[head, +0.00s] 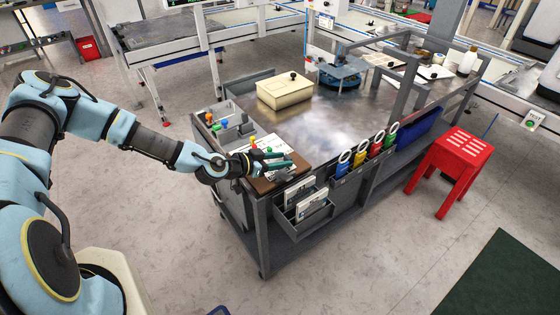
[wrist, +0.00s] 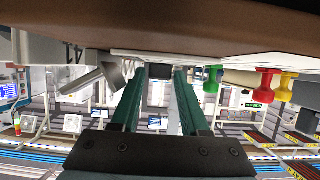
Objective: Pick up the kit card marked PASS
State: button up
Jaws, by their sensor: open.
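My gripper (head: 290,161) is over the near left corner of the workbench, just above a brown board (head: 262,186). In the wrist view its two green fingers (wrist: 159,76) are apart with no card between them. White cards (head: 312,203) stand in a grey open holder (head: 300,224) on the bench's near side, to the right of and below my gripper. Their print is too small to read, so I cannot tell which is marked PASS. A white sheet (head: 245,144) lies on the brown board, partly hidden by my gripper.
Coloured pegs (head: 225,124) stand by a grey bin (head: 232,111) at the bench's left. A cream box (head: 284,91) sits behind. Ringed coloured tools (head: 360,158) hang on the bench front. A red stool (head: 449,165) stands right. The bench middle is clear.

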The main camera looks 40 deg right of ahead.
jog(key=shift+d+f, duration=0.25)
jog(key=shift+d, duration=0.2)
grip_shut()
jog(key=shift+r, duration=0.1)
